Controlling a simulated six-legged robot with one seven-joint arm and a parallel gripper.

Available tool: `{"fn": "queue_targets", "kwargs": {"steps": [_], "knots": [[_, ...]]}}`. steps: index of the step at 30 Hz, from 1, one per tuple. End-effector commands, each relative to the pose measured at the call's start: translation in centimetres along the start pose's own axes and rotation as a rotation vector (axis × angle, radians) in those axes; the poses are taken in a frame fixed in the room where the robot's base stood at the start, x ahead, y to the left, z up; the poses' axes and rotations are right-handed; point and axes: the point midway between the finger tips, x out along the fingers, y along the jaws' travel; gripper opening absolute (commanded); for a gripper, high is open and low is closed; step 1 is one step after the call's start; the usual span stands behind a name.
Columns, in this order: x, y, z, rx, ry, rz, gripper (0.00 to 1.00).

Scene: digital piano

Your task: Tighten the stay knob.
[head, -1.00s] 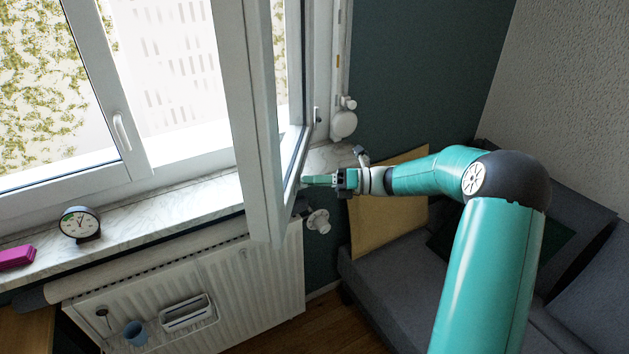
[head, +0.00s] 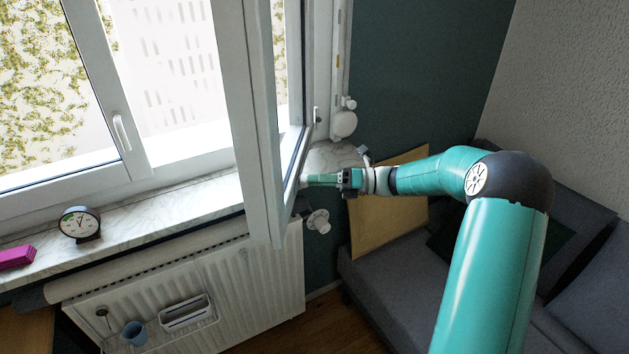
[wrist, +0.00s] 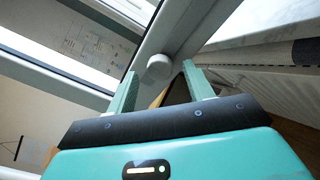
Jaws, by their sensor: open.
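A small white rounded knob (wrist: 159,66) sits on the grey-white bar or frame of the open window sash in the wrist view. It lies between the tips of my gripper's two green fingers, with visible gaps to both sides. I cannot tell how deep it is between them. My gripper (wrist: 160,70) is open and holds nothing. In the head view my gripper (head: 306,180) reaches left to the inner side of the open window sash (head: 262,150). The knob itself is hidden or too small to make out there.
A marble sill (head: 150,215) carries a round dial clock (head: 80,223) and a pink object (head: 16,257). Below are a radiator (head: 250,285) with a valve (head: 318,221) and a blue cup (head: 135,333). A grey sofa (head: 400,270) and tan board (head: 385,220) stand under my arm.

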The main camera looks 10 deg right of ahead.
Motion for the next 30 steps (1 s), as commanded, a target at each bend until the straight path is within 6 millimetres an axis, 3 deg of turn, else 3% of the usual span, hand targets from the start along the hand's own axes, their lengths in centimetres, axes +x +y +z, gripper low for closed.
{"fn": "queue_targets", "kwargs": {"steps": [15,21,30], "knots": [[-10.6,0.0,0.0,0.001,-0.001,-0.002,0.52],[-12.4,0.0,0.0,0.001,0.0,0.0,0.52],[-12.6,0.0,0.0,0.001,0.001,0.0,0.52]]}}
